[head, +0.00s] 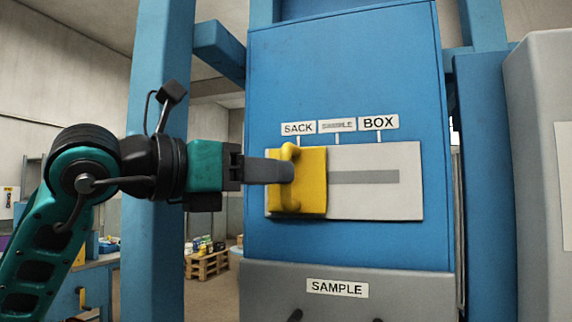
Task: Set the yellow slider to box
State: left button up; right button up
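The yellow slider (314,180) sits at the left end of a pale plate (375,205) with a horizontal grey slot, below the SACK label (298,128). The BOX label (378,122) is above the slot's right part. A third label (337,125) between them is too blurred to read. My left gripper (284,171) reaches in from the left, its dark finger overlapping the slider's raised handle. I see the fingers side-on, so I cannot tell whether they are shut on the handle. My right gripper is not in view.
The plate is on a blue cabinet front (345,75). Below is a grey panel marked SAMPLE (337,288). A blue post (155,240) stands behind my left arm, and a grey cabinet (540,180) is at right. The slot right of the slider is clear.

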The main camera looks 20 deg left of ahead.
aim_at(286, 194)
pick_arm(q)
jog(key=shift+x, duration=1.8)
grip_shut()
